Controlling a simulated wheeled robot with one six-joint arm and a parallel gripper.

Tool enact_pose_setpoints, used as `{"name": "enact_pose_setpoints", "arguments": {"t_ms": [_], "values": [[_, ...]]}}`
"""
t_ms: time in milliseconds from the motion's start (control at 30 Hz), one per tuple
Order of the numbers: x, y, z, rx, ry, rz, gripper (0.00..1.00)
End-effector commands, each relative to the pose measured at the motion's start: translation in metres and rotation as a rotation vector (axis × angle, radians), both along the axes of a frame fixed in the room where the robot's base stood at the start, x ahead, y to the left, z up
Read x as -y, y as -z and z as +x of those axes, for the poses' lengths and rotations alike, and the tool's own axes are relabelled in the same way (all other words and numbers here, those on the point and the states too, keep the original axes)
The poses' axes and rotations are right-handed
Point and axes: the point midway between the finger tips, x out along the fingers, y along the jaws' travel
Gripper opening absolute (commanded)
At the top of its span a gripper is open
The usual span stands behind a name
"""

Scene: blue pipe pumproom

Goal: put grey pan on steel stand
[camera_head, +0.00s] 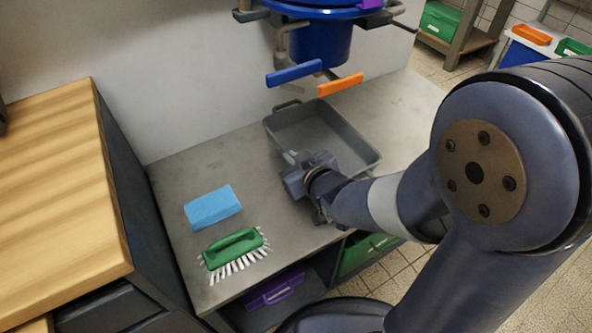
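The grey pan (318,128) is a rectangular tray with raised walls and a handle at its far left end. It appears level, over the right half of a grey metal-topped bench (185,165), which may be the steel stand. I cannot tell whether its underside touches the top. My gripper (297,170) is at the pan's near left side, overlapping its wall in the picture. The fingertips are small and partly hidden by the wrist, so I cannot tell whether they grip the wall.
A blue sponge (213,207) and a green brush (233,251) lie on the bench's left part. A blue vessel (320,42) with blue (293,73) and orange (340,84) handles hangs above the pan. A wooden-topped cabinet (55,190) stands left. Purple (274,290) and green (366,252) boxes sit below.

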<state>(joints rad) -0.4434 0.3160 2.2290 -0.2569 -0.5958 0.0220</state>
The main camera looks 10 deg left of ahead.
Motion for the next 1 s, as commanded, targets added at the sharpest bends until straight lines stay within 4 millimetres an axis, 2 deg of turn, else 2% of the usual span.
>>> {"name": "enact_pose_setpoints", "arguments": {"t_ms": [100,200,600,867,1000], "values": [[0.000,0.021,0.000,-0.001,0.001,0.000,0.00],[0.000,0.032,0.000,0.000,0.001,0.000,0.00],[0.000,0.035,0.000,0.003,0.000,0.001,0.00],[0.000,0.034,0.000,-0.001,0.001,0.000,0.23],[0.000,0.034,0.000,-0.001,0.001,0.000,0.24]]}}
